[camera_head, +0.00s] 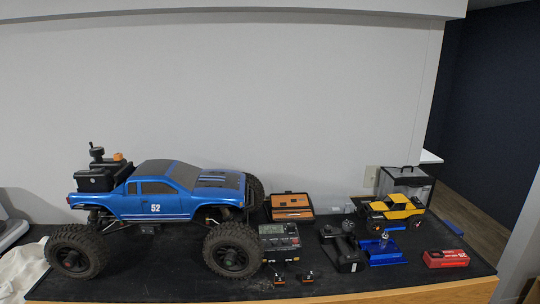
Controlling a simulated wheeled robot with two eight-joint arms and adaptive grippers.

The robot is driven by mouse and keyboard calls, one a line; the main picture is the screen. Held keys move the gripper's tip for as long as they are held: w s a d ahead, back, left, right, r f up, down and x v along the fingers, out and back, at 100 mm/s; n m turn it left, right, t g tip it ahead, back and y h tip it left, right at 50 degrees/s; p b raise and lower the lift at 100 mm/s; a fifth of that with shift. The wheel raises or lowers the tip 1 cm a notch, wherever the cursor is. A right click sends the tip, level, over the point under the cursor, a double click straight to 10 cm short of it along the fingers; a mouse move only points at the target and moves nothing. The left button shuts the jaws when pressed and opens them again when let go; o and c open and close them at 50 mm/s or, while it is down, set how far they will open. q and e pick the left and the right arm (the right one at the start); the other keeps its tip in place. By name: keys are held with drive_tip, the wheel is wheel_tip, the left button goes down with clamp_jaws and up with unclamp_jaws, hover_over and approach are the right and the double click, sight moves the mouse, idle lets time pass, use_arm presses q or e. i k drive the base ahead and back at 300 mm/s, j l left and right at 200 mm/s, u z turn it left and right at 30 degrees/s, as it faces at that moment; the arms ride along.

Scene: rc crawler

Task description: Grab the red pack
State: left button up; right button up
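A small red pack (446,258) with light print on it lies on the black mat at the right end of the counter, near the front edge. It is right of the blue stand and in front of the yellow vehicle. Nothing touches it from above. Neither of my grippers shows in the head view.
A large blue crawler truck (163,196) fills the left of the black mat (160,277). Between it and the pack stand an orange case (291,206), a black meter (280,240), a black controller (343,249), a blue stand (382,252) and a yellow crawler (392,212).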

sight(433, 258)
drive_tip(key=z, duration=1.4)
drive_tip(key=i+l+z, duration=0.15)
drive_tip(key=i+l, duration=0.6)
drive_tip(key=l, duration=0.15)
